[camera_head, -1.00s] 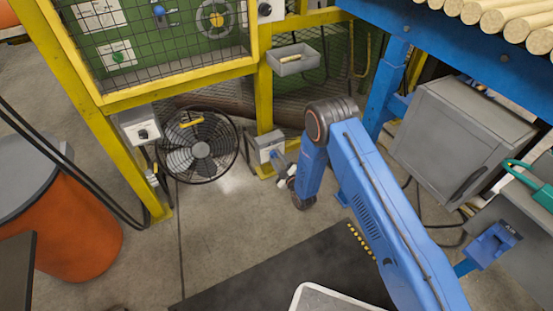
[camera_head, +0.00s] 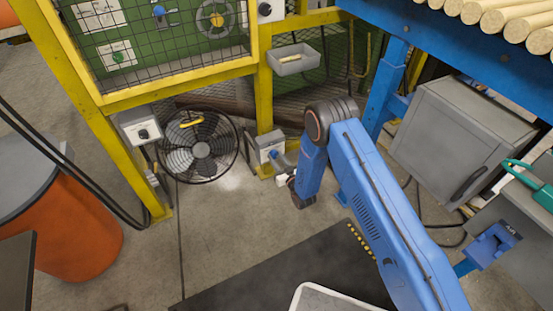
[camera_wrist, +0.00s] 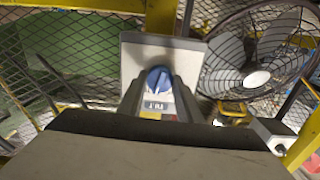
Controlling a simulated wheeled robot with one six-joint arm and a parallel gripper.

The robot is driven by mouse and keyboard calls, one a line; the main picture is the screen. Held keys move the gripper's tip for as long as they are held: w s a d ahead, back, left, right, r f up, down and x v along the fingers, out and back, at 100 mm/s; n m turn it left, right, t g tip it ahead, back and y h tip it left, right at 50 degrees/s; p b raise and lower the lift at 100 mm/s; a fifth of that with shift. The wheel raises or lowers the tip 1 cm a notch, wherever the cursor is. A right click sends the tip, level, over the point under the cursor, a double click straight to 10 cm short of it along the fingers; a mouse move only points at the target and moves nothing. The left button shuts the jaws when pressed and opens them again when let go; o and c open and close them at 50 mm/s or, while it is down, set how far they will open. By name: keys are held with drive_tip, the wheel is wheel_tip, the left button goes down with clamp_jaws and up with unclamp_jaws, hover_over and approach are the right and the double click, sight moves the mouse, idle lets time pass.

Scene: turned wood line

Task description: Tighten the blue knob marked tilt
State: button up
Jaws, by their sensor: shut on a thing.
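The blue knob (camera_wrist: 157,80) sits on the face of a light grey box, above a small label reading TILT (camera_wrist: 152,107) in the wrist view. In the head view the knob (camera_head: 273,154) shows small on the box (camera_head: 268,144) low on a yellow post. My gripper (camera_wrist: 158,84) has one finger on each side of the knob and is shut on it. In the head view my gripper (camera_head: 279,161) reaches the box from the right, and its fingertips are hard to make out.
A round black fan (camera_head: 199,147) stands left of the box. Another grey switch box (camera_head: 141,130) is on the left yellow post. A grey tray (camera_head: 295,60) hangs above on the post. A grey cabinet (camera_head: 460,135) stands right of my arm. The floor in front is open.

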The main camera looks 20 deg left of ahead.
drive_tip(key=m, duration=0.5)
drive_tip(key=shift+m, duration=0.4)
drive_tip(key=shift+f+m, duration=0.1)
drive_tip(key=shift+m, duration=0.2)
drive_tip(key=o, duration=1)
drive_tip(key=shift+o, duration=0.2)
drive_tip(key=v, duration=1.7)
drive_tip(key=shift+s, duration=0.2)
drive_tip(key=shift+d, duration=0.1)
